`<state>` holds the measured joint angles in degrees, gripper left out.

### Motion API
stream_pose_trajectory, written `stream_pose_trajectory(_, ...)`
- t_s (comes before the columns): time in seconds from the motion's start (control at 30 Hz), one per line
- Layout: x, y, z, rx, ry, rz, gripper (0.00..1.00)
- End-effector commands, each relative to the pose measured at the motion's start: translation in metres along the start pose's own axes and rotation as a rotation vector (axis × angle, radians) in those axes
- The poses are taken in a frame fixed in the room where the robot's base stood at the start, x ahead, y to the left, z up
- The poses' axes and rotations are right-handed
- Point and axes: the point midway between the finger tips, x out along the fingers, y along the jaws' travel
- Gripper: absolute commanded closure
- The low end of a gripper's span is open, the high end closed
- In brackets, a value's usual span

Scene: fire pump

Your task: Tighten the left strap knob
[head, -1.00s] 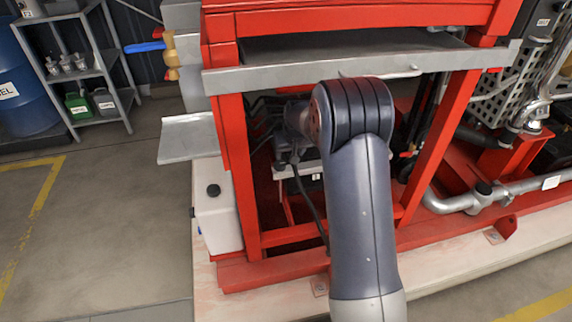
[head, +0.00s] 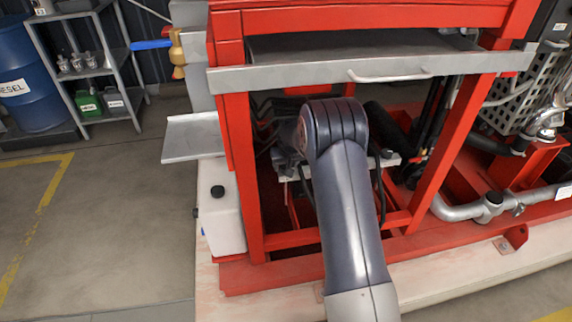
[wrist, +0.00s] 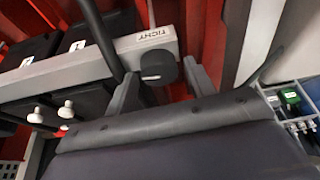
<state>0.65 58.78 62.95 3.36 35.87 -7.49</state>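In the wrist view a black round knob (wrist: 157,68) sits at the end of a grey strap bar (wrist: 85,68). A white label on the bar (wrist: 155,37) is hard to read, perhaps "RIGHT" or "TIGHT". The bar lies across black batteries (wrist: 85,28). My gripper (wrist: 160,72) is open, one finger on each side of the knob, with gaps showing between fingers and knob. In the head view my arm reaches into the red frame and hides the gripper and the knob. A part of the grey bar (head: 386,161) shows right of the arm.
Red frame posts (head: 239,165) stand either side of the opening, with a grey tray (head: 350,76) and its handle above. A white tank (head: 220,215) stands at the left corner. Dark cables hang inside. The floor (head: 110,230) at left is clear.

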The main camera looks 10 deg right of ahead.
Motion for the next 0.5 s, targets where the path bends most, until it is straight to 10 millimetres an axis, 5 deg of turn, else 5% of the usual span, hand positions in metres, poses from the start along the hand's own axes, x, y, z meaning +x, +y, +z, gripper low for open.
stream_pose_trajectory(0.5, -0.0002, 0.0, 0.0001, 0.0, 0.0, 0.0, 0.86)
